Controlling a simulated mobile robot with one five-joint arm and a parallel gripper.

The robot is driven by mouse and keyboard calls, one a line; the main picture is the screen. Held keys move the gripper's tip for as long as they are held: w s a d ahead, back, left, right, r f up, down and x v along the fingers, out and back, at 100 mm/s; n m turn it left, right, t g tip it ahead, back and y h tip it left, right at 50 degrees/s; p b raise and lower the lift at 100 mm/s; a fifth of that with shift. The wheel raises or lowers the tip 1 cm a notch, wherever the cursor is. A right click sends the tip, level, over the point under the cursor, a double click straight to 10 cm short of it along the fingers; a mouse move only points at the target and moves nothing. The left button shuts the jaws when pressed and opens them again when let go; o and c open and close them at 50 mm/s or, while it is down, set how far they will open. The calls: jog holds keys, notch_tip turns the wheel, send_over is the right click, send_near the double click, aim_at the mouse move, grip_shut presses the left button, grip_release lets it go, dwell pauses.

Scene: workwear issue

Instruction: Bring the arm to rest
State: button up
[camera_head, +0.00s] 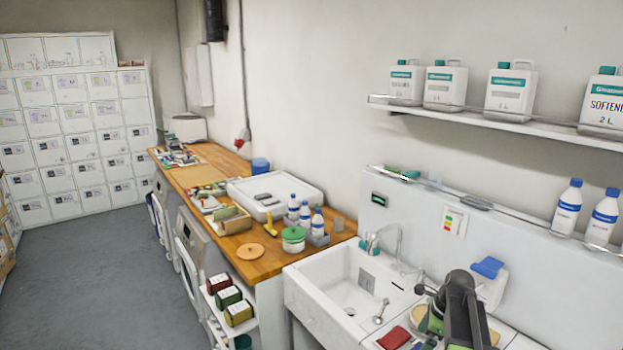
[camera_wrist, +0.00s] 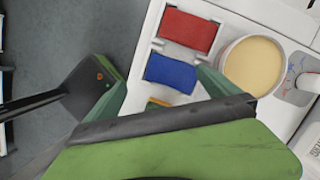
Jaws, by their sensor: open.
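My gripper (camera_wrist: 158,88) is open, its two green fingers spread apart in the wrist view. Nothing is held between them. Beyond the fingertips, a blue pad (camera_wrist: 170,73) and a red pad (camera_wrist: 188,30) lie in a row on a white surface. A yellow-green piece (camera_wrist: 158,103) shows partly between the fingers. In the head view my dark and green arm (camera_head: 460,312) is at the lower right, over the counter beside the sink; its fingertips cannot be made out there.
A round tub with tan contents (camera_wrist: 252,65) stands right of the pads. The white sink (camera_head: 345,285) is left of my arm. A blue-capped white container (camera_head: 489,280) stands close behind it. A shelf with jugs (camera_head: 510,92) hangs above. Floor (camera_head: 90,285) is clear at left.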

jog(key=s+a+f+n+g+b, duration=0.1)
jog(key=a+f+n, duration=0.15)
jog(key=a, duration=0.45)
jog(key=a+f+n+b, duration=0.1)
jog(key=a+n, duration=0.2)
jog(key=a, duration=0.4)
jog(key=s+a+f+n+h+b, duration=0.1)
jog(key=s+a+n, duration=0.6)
jog(key=n, duration=1)
jog(key=shift+s+f+n+g+h, duration=0.2)
jog(key=shift+f+n+g+h, duration=0.15)
jog(key=shift+h, duration=0.45)
